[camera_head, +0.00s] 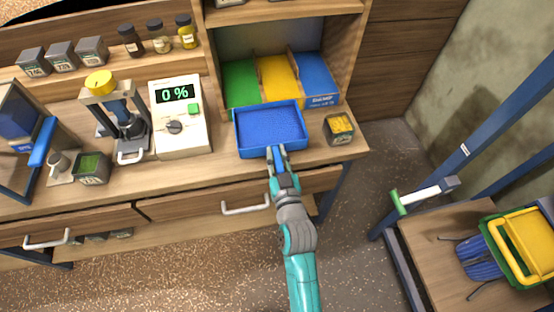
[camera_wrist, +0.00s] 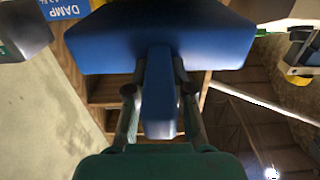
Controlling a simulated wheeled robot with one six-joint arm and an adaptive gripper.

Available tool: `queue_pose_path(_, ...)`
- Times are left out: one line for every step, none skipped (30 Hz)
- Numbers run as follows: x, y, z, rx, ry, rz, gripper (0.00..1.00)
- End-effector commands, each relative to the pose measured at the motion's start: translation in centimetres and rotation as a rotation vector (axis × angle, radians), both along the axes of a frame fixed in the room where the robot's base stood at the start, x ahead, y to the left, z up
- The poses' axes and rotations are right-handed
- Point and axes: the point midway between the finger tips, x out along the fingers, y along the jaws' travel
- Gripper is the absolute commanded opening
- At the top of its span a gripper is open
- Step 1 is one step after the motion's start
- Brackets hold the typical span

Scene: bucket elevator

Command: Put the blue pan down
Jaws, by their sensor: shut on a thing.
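The blue pan (camera_head: 270,130) is a shallow rectangular tray with a short handle (camera_head: 276,153) toward me. Its inside looks dark blue and grainy. In the head view it appears over the front of the wooden bench, before the green, yellow and blue bins. My gripper (camera_head: 279,160) is shut on the handle. In the wrist view the fingers (camera_wrist: 158,95) sit on both sides of the handle, and the blue pan body (camera_wrist: 160,35) fills the top. I cannot tell whether the pan's bottom touches the bench.
A small box with yellow contents (camera_head: 340,128) stands just right of the pan. A white meter reading 0 % (camera_head: 181,120) stands to its left. The bins (camera_head: 283,80) stand close behind. A blue frame and a yellow-green bucket (camera_head: 525,245) are at the right.

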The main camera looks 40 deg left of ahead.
Motion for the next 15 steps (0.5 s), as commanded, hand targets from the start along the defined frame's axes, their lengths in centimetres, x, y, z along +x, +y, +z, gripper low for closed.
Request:
queue_pose_path(0.0,0.0,-0.5,0.002,-0.001,-0.001,0.0)
queue_pose_path(0.0,0.0,-0.9,0.001,0.0,-0.001,0.0)
queue_pose_path(0.0,0.0,-1.4,0.003,0.0,0.0,0.0)
queue_pose_path(0.0,0.0,-1.7,0.002,-0.001,0.0,0.0)
queue_pose_path(0.0,0.0,-2.0,0.002,-0.001,0.0,0.0)
queue_pose_path(0.0,0.0,-2.4,0.002,-0.001,0.0,0.0)
queue_pose_path(0.0,0.0,-2.6,0.003,-0.001,-0.001,0.0)
queue_pose_path(0.0,0.0,-2.8,0.003,-0.001,-0.001,0.0)
queue_pose_path(0.0,0.0,-2.9,0.003,-0.001,-0.001,0.0)
queue_pose_path(0.0,0.0,-3.0,0.003,-0.001,-0.001,0.0)
queue_pose_path(0.0,0.0,-3.0,0.003,-0.003,-0.001,0.0)
queue_pose_path(0.0,0.0,-3.0,0.003,-0.003,-0.001,0.0)
queue_pose_path(0.0,0.0,-3.0,0.003,-0.003,-0.001,0.0)
queue_pose_path(0.0,0.0,-3.0,0.003,-0.003,-0.001,0.0)
queue_pose_path(0.0,0.0,-3.0,0.003,-0.003,-0.001,0.0)
